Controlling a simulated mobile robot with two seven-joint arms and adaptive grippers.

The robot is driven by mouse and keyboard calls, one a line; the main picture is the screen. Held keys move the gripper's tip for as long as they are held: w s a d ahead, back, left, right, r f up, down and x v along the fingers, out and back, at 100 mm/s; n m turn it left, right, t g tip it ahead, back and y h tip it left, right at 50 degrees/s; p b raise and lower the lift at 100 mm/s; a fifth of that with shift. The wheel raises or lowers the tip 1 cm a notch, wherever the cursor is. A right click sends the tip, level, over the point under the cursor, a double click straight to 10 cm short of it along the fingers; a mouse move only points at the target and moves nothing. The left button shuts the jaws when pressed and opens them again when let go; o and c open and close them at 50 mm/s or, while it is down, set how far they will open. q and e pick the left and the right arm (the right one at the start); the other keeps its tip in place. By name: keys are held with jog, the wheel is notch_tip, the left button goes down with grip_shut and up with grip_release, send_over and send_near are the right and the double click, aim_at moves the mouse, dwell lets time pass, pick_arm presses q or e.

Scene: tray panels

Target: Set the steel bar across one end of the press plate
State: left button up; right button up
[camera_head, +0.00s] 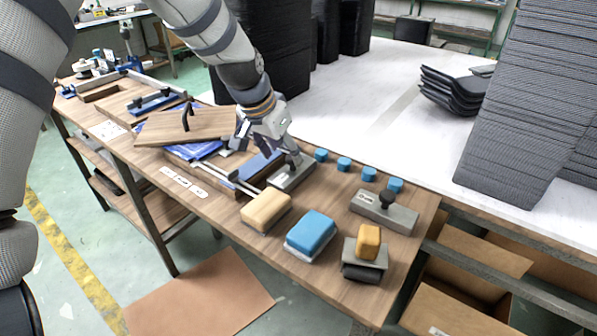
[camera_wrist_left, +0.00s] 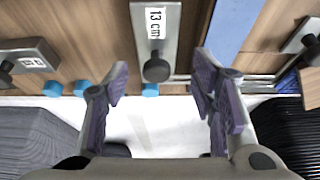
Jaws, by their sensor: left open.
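A steel bar (camera_head: 287,177) with a black knob lies on the bench beside a blue-topped strip (camera_head: 259,164). In the left wrist view the steel bar (camera_wrist_left: 172,33) carries a "13 cm" label, with its knob toward my gripper. A flat wooden board with a black handle (camera_head: 205,124), apparently the press plate, lies over blue parts left of it. My left gripper (camera_head: 268,146) is open above the bar's far end. In the left wrist view its fingers (camera_wrist_left: 162,88) are spread left and right of the knob, apart from it. My right gripper is out of view.
A second knobbed steel bar (camera_head: 397,217), several blue cylinders (camera_head: 343,164), a tan-topped block (camera_head: 265,208), a blue-topped block (camera_head: 311,232) and an orange-handled block (camera_head: 365,260) occupy the bench's near end. Black stacks (camera_head: 527,110) stand on the white surface behind.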

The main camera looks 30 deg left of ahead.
aim_at(289, 159)
pick_arm(q)
jog(key=b+x, duration=0.1)
jog(key=x, duration=0.5)
jog(key=shift+d+f, duration=0.15)
jog(key=shift+w, duration=0.1)
grip_shut()
jog(key=shift+r, duration=0.25)
